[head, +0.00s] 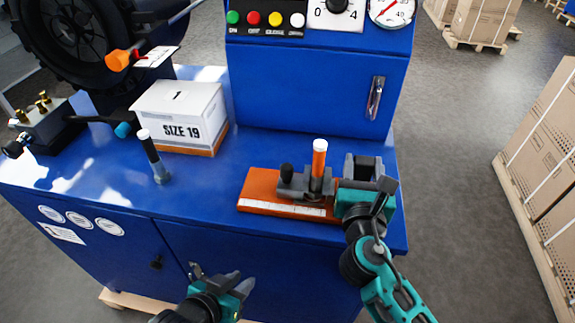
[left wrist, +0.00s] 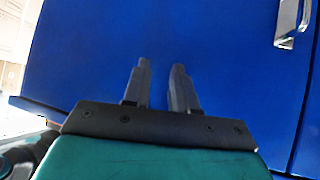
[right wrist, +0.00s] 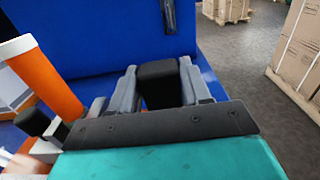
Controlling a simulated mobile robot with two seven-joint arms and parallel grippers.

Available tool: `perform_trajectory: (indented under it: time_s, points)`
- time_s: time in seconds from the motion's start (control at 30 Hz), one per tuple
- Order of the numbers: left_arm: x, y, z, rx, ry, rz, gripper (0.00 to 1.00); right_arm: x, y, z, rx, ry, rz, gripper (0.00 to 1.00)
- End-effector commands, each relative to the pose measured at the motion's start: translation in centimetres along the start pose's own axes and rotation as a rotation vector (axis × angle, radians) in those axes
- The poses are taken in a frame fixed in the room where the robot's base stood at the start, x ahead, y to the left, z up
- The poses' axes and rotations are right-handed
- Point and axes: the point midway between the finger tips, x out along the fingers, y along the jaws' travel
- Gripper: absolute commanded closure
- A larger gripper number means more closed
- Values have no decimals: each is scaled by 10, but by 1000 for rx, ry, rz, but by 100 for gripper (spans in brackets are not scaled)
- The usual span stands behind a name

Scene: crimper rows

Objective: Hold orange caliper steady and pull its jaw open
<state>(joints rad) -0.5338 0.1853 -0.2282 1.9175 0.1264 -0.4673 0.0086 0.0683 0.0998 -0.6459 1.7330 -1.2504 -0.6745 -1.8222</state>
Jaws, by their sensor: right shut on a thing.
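The orange caliper (head: 252,205) lies flat near the right front edge of the blue bench top, a white scale along its front. A dark grey sliding jaw (head: 291,181) sits on it with a black knob and an upright, white-capped orange handle (head: 319,158). The handle also shows in the right wrist view (right wrist: 45,80). My right gripper (head: 367,166) is shut on the black block (right wrist: 160,85) at the caliper's right end. My left gripper (head: 221,277) is empty, fingers apart, low in front of the cabinet; the left wrist view (left wrist: 157,90) shows only blue panel beyond its fingertips.
A white SIZE 19 box (head: 179,112) stands at the bench's back left. A dark-handled tool (head: 153,155) stands upright between box and caliper. A blue control housing (head: 316,90) rises behind. The front middle of the bench top is clear. Cartons (head: 546,170) stand on the floor at right.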

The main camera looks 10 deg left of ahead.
Motion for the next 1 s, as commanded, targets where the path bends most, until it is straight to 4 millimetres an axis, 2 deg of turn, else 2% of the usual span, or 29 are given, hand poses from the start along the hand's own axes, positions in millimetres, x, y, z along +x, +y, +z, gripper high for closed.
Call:
perform_trajectory:
  time_s: [0.03,0.13,0.27,0.4,0.57,0.67,0.77,1.0]
  points:
    - [9,10,-6,-14,-34,50,68,0,0,1,0,-1,0,89]
    - [22,36,-8,-48,-151,179,59,0,0,1,0,-2,0,89]
    - [24,69,-5,-51,-349,352,49,0,0,1,0,-2,0,89]
    - [10,88,0,-13,-583,511,49,0,0,1,0,-2,0,89]
    - [-17,85,-11,55,-824,629,49,0,0,1,0,-2,0,89]
    - [-32,73,-32,97,-927,663,49,0,0,1,0,-2,0,89]
    - [-45,59,-66,134,-986,668,49,0,0,1,0,-2,0,89]
    - [-79,26,-167,215,-1003,609,49,0,0,1,0,-2,-1,89]
